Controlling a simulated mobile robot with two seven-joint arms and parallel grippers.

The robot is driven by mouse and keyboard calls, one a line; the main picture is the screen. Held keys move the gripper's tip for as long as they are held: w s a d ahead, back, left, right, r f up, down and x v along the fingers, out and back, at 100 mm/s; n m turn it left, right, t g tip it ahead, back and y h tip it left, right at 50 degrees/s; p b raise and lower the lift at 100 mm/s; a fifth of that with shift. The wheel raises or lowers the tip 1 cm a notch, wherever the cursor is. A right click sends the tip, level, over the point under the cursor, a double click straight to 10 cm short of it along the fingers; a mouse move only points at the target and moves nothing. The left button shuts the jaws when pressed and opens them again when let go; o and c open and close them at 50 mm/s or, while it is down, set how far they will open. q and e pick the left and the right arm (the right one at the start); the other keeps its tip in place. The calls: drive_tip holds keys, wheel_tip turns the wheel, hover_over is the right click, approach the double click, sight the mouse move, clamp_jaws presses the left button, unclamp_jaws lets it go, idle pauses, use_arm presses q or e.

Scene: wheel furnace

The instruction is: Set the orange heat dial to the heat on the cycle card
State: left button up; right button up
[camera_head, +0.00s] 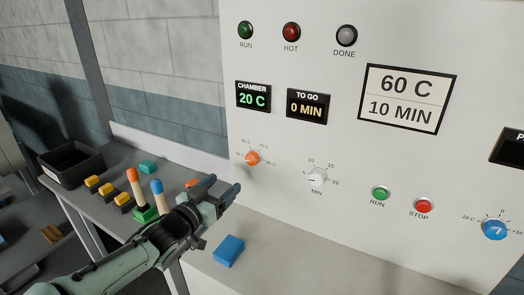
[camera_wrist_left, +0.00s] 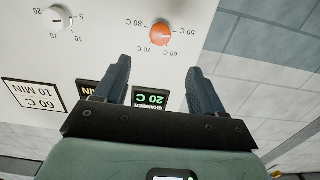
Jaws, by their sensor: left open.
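The orange heat dial (camera_head: 253,158) is on the white panel, with temperature marks around it. It also shows upside down in the left wrist view (camera_wrist_left: 160,33), with marks from 50 C to 80 C; its pointer is too small to read surely. The cycle card (camera_head: 407,98) on the panel reads 60 C and 10 MIN. My left gripper (camera_head: 221,188) is open and empty, below and left of the dial in the head view, apart from it. In the left wrist view its fingers (camera_wrist_left: 157,88) point toward the panel, with the dial beyond them. My right gripper is not in view.
A white minute dial (camera_head: 317,177), a green RUN button (camera_head: 380,194), a red STOP button (camera_head: 423,206) and a blue dial (camera_head: 495,230) are on the panel. A blue block (camera_head: 229,250) lies on the ledge. Coloured pegs and blocks and a black bin (camera_head: 72,167) stand left.

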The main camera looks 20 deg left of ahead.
sight(250, 159)
use_arm(q)
drive_tip(key=w+p, duration=0.1)
drive_tip(key=w, duration=0.3)
drive_tip(key=w+d+p, duration=0.1)
drive_tip(key=w, duration=0.8)
drive_tip(key=shift+d+r+p, duration=0.1)
drive_tip(key=shift+d+p, duration=0.25)
drive_tip(key=shift+p, duration=0.05)
drive_tip(key=c, duration=1)
drive_tip(key=shift+c, duration=0.2)
